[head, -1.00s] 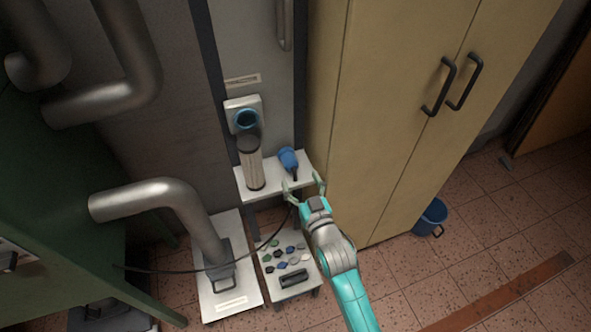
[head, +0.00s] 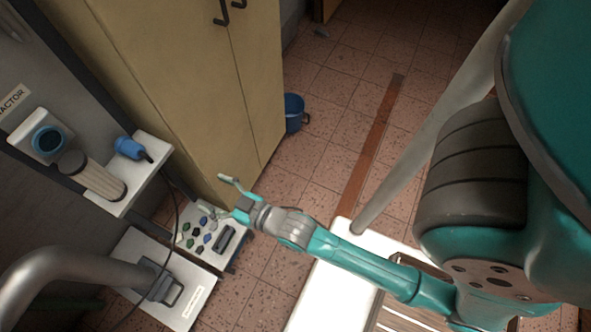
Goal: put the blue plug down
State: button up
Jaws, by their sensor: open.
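The blue plug (head: 129,147) lies on the white shelf (head: 150,178) at the left of the head view, with its dark cable end pointing right. A black cable hangs from the shelf's right side. My gripper (head: 217,196) is open, its two fingers spread apart with nothing seen between them. It is to the right of the plug and lower in the picture, clear of it, and overlaps the edge of a small tray of coloured pieces in this view.
A yellow cabinet (head: 190,75) stands behind. A blue bucket (head: 293,112) sits on the open tiled floor.

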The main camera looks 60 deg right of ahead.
jog(key=s+r+g, duration=0.1)
jog(key=s+r, duration=0.2)
jog(key=s, duration=1)
jog(key=s+r+g, duration=0.1)
jog(key=s+r, duration=0.2)
jog(key=s, duration=1.1)
jog(key=shift+s+r, duration=0.15)
